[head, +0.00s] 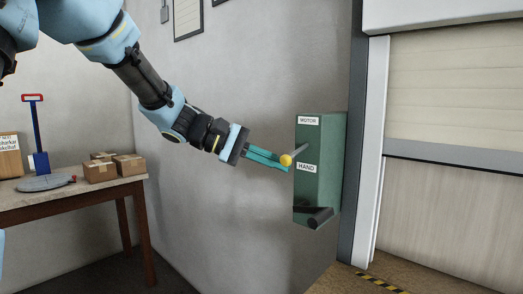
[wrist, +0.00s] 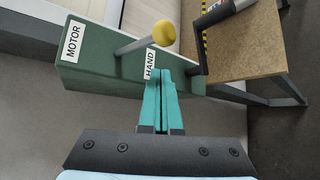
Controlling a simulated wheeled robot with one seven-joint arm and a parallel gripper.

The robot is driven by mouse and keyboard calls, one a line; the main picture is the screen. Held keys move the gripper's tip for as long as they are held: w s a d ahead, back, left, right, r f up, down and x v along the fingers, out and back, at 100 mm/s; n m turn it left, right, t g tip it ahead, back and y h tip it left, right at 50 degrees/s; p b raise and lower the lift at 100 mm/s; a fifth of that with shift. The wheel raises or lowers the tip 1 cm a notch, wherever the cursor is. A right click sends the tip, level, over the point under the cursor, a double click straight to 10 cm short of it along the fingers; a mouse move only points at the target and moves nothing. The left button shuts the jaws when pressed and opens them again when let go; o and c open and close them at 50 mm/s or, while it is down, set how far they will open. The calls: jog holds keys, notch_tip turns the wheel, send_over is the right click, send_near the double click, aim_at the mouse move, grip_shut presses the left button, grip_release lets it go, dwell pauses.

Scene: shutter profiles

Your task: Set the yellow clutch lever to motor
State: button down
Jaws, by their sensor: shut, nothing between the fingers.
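The yellow clutch lever is a grey rod with a round yellow knob (head: 286,160), sticking out of a green box (head: 322,160) on the wall. The box has a MOTOR label (head: 309,120) above and a HAND label (head: 306,168) below. The rod's root lies between the labels. My gripper (head: 284,167) is shut and empty, its teal fingertips just below the knob. In the wrist view, the tips (wrist: 162,73) are beside the HAND label (wrist: 151,64), and the knob (wrist: 164,33) stands apart from them in the picture. I cannot tell whether the fingers touch the lever.
A black crank handle (head: 318,217) sits at the box's lower end. A roller shutter (head: 455,95) and its white frame are to the right. A wooden table (head: 70,198) with small cardboard boxes (head: 101,171) stands at the left. The floor before the wall is clear.

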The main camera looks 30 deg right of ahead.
jog(key=shift+s+a+r+p, duration=0.4)
jog(key=shift+s+a+r, duration=0.35)
jog(key=shift+s+a, duration=0.2)
jog(key=shift+r, duration=0.1)
jog(key=shift+r+p, duration=0.15)
jog(key=shift+p, duration=0.35)
jog(key=shift+a+r+n+y+p, duration=0.1)
jog(key=shift+r+n+y+p, duration=0.2)
jog(key=shift+y+p, duration=0.15)
jog(key=shift+r, duration=1.45)
jog(key=shift+r+p, duration=0.8)
